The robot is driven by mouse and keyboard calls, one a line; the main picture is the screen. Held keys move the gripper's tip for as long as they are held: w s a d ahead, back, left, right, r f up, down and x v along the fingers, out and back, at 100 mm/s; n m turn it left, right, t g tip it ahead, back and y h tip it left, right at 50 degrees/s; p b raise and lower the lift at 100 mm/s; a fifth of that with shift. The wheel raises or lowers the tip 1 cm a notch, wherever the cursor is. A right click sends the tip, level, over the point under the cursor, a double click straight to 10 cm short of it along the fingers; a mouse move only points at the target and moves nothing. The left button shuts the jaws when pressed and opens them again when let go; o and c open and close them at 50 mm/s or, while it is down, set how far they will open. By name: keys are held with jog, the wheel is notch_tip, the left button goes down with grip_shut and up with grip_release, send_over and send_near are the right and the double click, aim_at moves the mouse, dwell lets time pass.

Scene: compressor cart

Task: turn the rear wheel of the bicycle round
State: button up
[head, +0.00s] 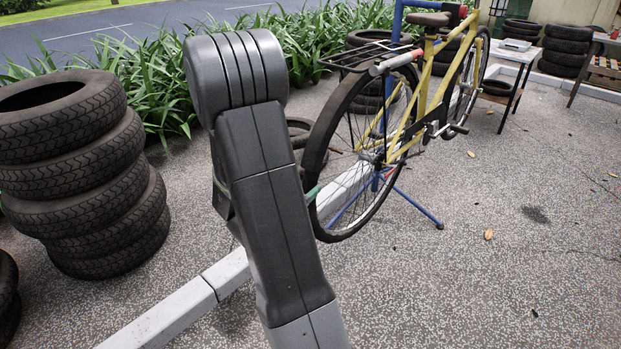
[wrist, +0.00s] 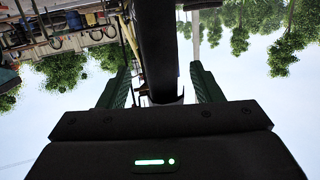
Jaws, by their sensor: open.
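The yellow bicycle (head: 437,92) is held off the ground on a blue stand (head: 425,210) in the head view. Its rear wheel (head: 319,143), with a black tyre and thin spokes, faces me. My gripper (wrist: 158,70) is open in the wrist view, which looks upside down. The wheel's tyre (wrist: 155,45) runs between its two green fingers, with a gap on each side. In the head view one green fingertip (head: 313,193) shows at the wheel's near edge; my arm hides the rest of the gripper.
A tall stack of tyres (head: 85,200) stands at the left. A pale kerb (head: 170,318) crosses the ground below my arm. A black rear rack (head: 365,55) sits above the wheel. The paving right of the bicycle is mostly clear.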

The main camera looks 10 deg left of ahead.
jog(key=p+v, duration=0.1)
jog(key=v, duration=0.7)
jog(key=shift+s, duration=0.1)
